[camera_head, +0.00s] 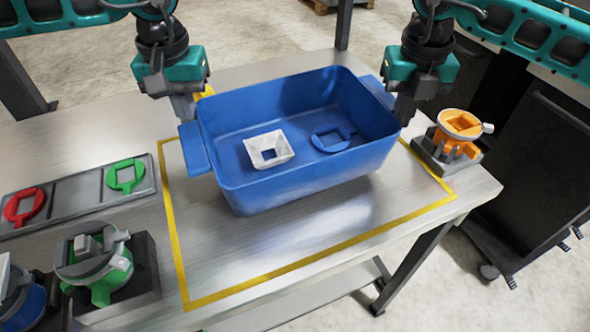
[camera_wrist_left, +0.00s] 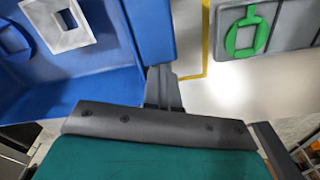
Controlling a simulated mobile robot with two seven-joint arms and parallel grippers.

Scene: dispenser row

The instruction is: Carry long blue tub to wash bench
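The long blue tub (camera_head: 300,185) is on the metal table inside a yellow outline; I cannot tell whether its base touches the top. It holds a white square funnel (camera_head: 269,149) and a blue ring with a square opening (camera_head: 331,138). My left gripper (camera_head: 184,108) is at the far end of the tub's left handle (camera_head: 195,150). In the left wrist view its fingers (camera_wrist_left: 162,90) meet the end of the blue handle (camera_wrist_left: 150,32). My right gripper (camera_head: 403,108) is beside the tub's right end, its tips partly hidden. Neither grip on the tub is clear.
A grey tray (camera_head: 75,197) holds a red ring (camera_head: 25,206) and a green ring (camera_head: 125,175). A green dispenser (camera_head: 105,265) stands at front left, an orange one (camera_head: 458,135) close right of the tub. A dark cart (camera_head: 530,180) stands right. The table is bare before the tub.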

